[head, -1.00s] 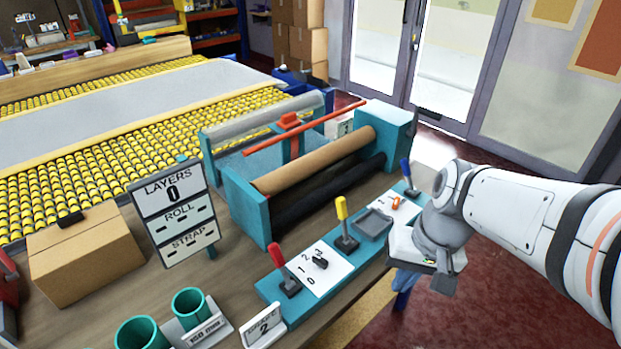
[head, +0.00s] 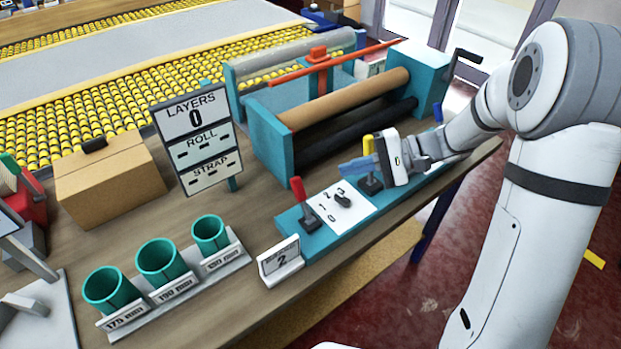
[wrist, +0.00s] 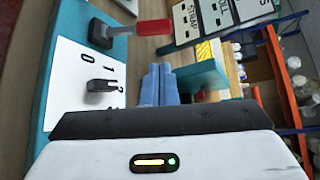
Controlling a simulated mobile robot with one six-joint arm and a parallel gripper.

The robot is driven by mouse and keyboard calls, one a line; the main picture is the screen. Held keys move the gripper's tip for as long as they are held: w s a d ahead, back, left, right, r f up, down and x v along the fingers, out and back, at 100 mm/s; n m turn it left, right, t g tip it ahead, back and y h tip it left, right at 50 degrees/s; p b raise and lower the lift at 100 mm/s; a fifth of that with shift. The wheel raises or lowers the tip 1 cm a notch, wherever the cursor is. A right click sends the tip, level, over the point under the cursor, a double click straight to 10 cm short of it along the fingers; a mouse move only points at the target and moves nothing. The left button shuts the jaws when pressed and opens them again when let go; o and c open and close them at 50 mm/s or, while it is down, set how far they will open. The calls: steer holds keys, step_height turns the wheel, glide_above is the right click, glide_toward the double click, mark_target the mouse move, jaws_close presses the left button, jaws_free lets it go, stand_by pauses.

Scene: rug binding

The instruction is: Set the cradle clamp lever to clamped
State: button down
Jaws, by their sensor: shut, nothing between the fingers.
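A teal control panel (head: 318,241) lies along the near table edge, beside the teal cradle (head: 267,141) that holds a brown roll (head: 345,99). It carries a red-handled lever (head: 299,191), a yellow-handled lever (head: 368,145) and a blue-handled lever (head: 438,113). I cannot read which is the clamp lever. My gripper (head: 343,168) is shut and empty, its blue fingers above the panel, close to the yellow lever and partly hiding it. In the wrist view, the shut fingers (wrist: 158,86) are apart from the red lever (wrist: 152,27).
A black selector knob (head: 343,200) sits on a white numbered plate between the red and yellow levers. A LAYERS sign (head: 196,135) and a cardboard box (head: 108,180) stand behind.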

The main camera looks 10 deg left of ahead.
mark_target(299, 189)
steer(key=x, duration=1)
steer(key=shift+f, duration=0.1)
